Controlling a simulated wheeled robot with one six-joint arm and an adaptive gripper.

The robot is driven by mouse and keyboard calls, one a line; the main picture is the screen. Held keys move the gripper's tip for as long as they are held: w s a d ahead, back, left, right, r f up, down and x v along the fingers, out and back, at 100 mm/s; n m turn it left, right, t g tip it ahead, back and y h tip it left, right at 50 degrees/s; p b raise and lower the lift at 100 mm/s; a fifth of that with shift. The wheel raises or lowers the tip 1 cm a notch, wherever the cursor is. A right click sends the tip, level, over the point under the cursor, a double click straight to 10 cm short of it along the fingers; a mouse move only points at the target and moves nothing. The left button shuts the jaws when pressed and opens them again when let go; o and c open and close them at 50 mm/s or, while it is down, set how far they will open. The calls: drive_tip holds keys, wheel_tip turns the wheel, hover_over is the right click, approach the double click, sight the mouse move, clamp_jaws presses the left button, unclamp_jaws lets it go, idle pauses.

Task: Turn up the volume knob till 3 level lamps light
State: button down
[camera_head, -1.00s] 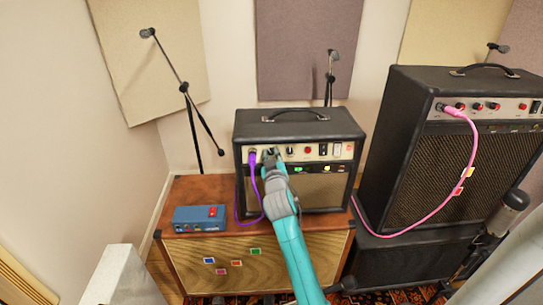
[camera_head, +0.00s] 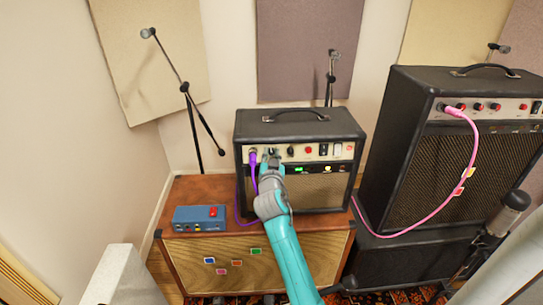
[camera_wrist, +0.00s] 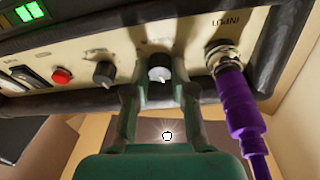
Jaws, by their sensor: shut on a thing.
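The small black amp (camera_head: 300,128) stands on the wooden cabinet, its cream panel facing me. My gripper (camera_wrist: 160,75) is shut on a knob (camera_wrist: 160,73) between the purple cable's plug and a free dark knob (camera_wrist: 103,73); the knob's pale pointer shows between the fingers. In the head view, my gripper (camera_head: 271,160) is against the panel and hides part of it. A green lamp (camera_head: 298,169) is lit below the panel; it also shows in the wrist view (camera_wrist: 30,11). A second, pale yellowish lamp (camera_head: 327,169) is too small to judge surely.
The purple cable plug (camera_wrist: 232,90) sits in the input jack close beside my finger. A blue box (camera_head: 200,218) stands left on the wooden cabinet (camera_head: 195,188). A larger amp (camera_head: 395,165) with a pink cable (camera_head: 455,190) stands right.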

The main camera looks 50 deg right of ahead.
drive_tip(key=c, duration=1.2)
unclamp_jaws()
drive_tip(key=shift+c, duration=0.2)
drive_tip(key=v, duration=1.2)
drive_tip(key=shift+r, duration=0.1)
